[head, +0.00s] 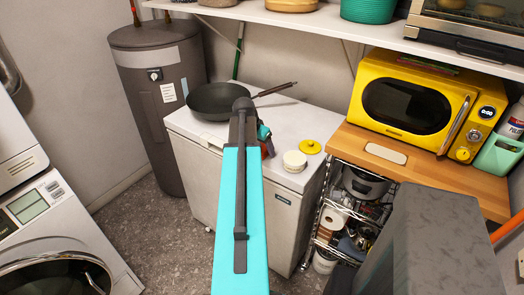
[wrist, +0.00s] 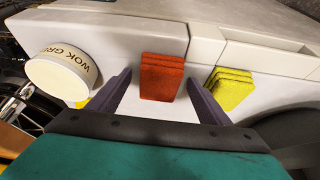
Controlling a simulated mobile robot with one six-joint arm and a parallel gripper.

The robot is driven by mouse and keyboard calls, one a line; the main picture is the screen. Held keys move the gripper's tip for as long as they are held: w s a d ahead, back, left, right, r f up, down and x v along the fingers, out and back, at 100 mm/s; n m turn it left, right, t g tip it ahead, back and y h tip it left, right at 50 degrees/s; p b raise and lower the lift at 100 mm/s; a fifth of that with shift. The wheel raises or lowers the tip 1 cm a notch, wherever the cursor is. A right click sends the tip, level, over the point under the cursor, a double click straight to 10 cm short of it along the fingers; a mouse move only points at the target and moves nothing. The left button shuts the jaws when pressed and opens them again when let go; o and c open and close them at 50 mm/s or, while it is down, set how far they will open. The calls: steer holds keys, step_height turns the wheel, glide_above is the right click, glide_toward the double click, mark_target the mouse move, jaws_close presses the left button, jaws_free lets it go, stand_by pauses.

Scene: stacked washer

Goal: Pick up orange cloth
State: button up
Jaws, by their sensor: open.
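The orange cloth (wrist: 162,77), a folded stack, lies on the white chest top. In the wrist view it is between and just beyond the fingertips of my gripper (wrist: 159,78), with a gap on each side. My gripper is open and empty, pointing at the cloth. In the head view my arm hides most of this spot; only a red-orange sliver shows beside the arm. A folded yellow cloth (wrist: 229,90) lies just outside the right finger in the wrist view.
A white tub (head: 295,161) labelled as wok grease also shows in the wrist view (wrist: 62,72), left of the left finger. A yellow lid (head: 310,147) is near it. A black wok (head: 217,101) sits at the back of the chest (head: 190,122). A yellow microwave (head: 405,108) stands right.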

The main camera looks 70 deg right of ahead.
mark_target(263, 146)
steer(key=c, duration=1.1)
steer(key=shift+r, duration=0.15)
steer(key=shift+r+b, duration=0.7)
steer(key=shift+r, duration=0.65)
steer(key=shift+a+r, duration=0.15)
steer(key=shift+r, duration=0.1)
steer(key=a+b, duration=0.4)
steer(key=a, duration=0.1)
steer(key=a+r+b, duration=0.1)
steer(key=a+b, duration=0.3)
steer(key=a, duration=0.1)
steer(key=a+b, duration=0.5)
steer(key=shift+s+a+r, duration=0.15)
steer(key=shift+a, duration=0.05)
